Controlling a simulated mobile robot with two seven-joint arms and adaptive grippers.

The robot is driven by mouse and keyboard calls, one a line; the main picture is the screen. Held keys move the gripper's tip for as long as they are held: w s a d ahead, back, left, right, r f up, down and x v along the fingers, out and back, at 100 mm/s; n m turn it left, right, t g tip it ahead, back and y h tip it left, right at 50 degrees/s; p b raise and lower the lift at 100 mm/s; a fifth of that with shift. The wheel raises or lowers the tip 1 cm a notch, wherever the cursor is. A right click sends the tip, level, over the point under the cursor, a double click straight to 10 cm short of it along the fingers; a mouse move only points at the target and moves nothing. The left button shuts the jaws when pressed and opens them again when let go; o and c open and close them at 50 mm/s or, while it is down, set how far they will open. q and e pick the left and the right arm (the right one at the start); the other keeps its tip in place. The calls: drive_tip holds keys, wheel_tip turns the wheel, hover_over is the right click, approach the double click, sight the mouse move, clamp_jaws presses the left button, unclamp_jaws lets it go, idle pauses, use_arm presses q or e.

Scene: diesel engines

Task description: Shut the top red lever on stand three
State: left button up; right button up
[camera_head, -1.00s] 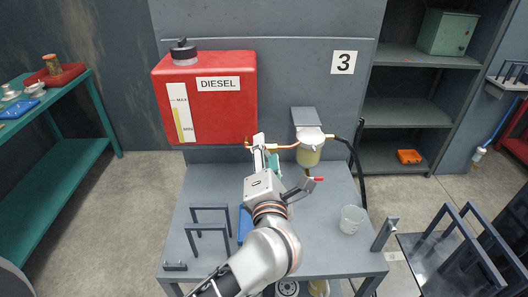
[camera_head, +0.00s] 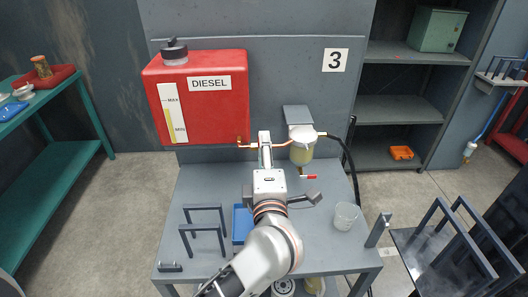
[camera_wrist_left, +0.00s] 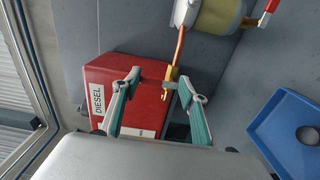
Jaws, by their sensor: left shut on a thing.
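On stand three, the red DIESEL tank (camera_head: 198,98) hangs at the left. A copper pipe (camera_head: 248,147) runs from its brass outlet fitting (camera_head: 239,140) toward the filter bowl (camera_head: 301,153). My left gripper (camera_head: 264,135) is in front of this pipe, between tank and filter. In the wrist view its two fingers (camera_wrist_left: 157,74) stand apart, close to the brass fitting (camera_wrist_left: 171,76). It is shut on the top red lever, which blends with the red tank behind and is mostly hidden. A lower red lever (camera_head: 308,177) is under the filter bowl. My right gripper is not in view.
The stand top (camera_head: 325,250) holds grey brackets (camera_head: 204,229), a blue tray (camera_head: 240,222) and a clear cup (camera_head: 345,216). A black hose (camera_head: 350,165) drops right of the filter. A teal bench (camera_head: 55,170) stands left, shelves (camera_head: 397,108) right.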

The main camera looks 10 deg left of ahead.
use_arm(q)
drive_tip(key=o, duration=1.1)
drive_tip(key=shift+n, duration=0.3)
